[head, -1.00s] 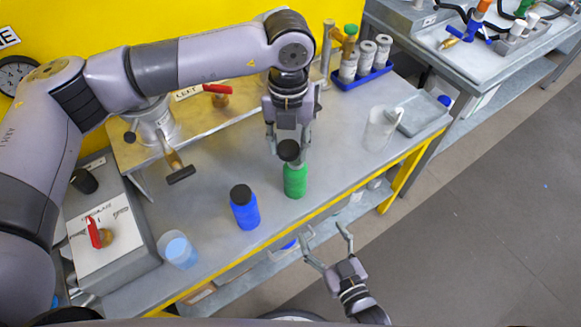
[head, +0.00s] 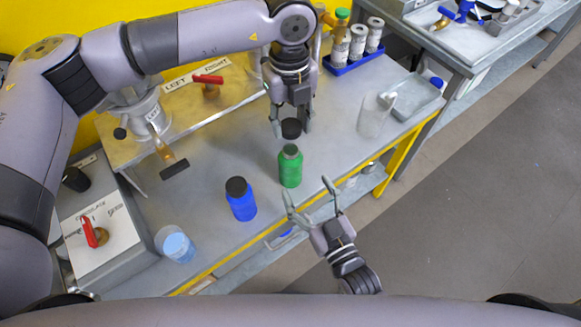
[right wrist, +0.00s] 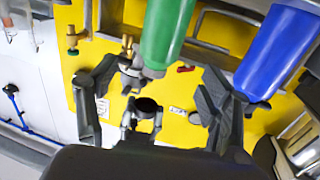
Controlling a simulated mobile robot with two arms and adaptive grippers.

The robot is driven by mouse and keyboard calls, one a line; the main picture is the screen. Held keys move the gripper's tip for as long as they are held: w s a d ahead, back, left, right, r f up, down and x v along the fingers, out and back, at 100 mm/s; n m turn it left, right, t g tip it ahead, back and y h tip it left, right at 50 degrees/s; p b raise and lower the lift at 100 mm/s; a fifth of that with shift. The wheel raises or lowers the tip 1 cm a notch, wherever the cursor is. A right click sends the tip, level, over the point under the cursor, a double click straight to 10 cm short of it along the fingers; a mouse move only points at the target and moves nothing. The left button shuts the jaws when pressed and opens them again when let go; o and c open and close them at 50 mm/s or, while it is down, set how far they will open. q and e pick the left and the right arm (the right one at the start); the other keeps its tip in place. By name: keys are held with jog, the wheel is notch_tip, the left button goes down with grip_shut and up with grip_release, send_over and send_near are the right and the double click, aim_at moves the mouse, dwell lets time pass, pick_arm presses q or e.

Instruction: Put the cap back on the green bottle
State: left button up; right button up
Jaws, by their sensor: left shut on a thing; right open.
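The green bottle (head: 290,170) stands upright on the workbench with its mouth uncovered; in the right wrist view it shows at the top middle (right wrist: 166,32). My left gripper (head: 291,122) is shut on the black cap (head: 291,129) and holds it behind the bottle's mouth in the head view, with a gap between them. The cap also shows in the right wrist view (right wrist: 147,104). My right gripper (head: 309,189) is open and empty, in front of the bottle near the bench's front edge. Its fingers spread either side of the bottle in the right wrist view, not touching it.
A blue bottle (head: 240,200) with a black cap stands left of the green one. A beaker of blue liquid (head: 176,246) is at front left, an empty clear beaker (head: 373,118) at right. A blue rack (head: 355,60) stands at the back. The bench's yellow front edge (head: 240,263) is near.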

aim_at(296, 169)
jog(key=x, duration=0.9)
jog(key=shift+f, duration=0.1)
grip_shut()
dwell(0.8)
